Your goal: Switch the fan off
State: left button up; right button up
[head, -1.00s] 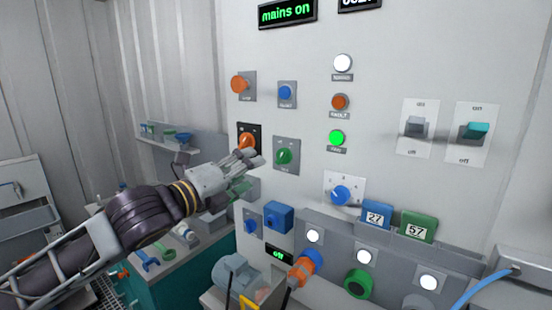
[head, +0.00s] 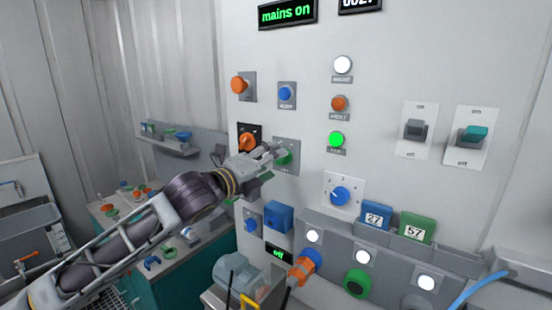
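My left gripper (head: 276,156) is at the green knob (head: 285,157) on its grey plate (head: 291,169) and covers part of it. Whether the fingers are closed on the knob or touch it cannot be told. An orange knob (head: 248,141) on a black plate is just left of the fingers. Two rocker switches marked on and off are at the right, one grey (head: 415,130) and one teal (head: 474,135). The labels under the knobs are too small to read, so I cannot tell which control is the fan's. My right gripper is out of view.
A display reads "mains on" (head: 286,13); a small one reads "off" (head: 279,254). The green lamp (head: 337,140) is lit. Blue (head: 376,216) and green (head: 417,228) numbered boxes sit in a ledge below. An orange plug (head: 301,267) stands out at the bottom.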

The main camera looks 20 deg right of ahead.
pick_arm(q)
jog(key=x, duration=0.3)
dwell(0.4)
jog(key=shift+c, duration=0.5)
jog(key=c, duration=0.9)
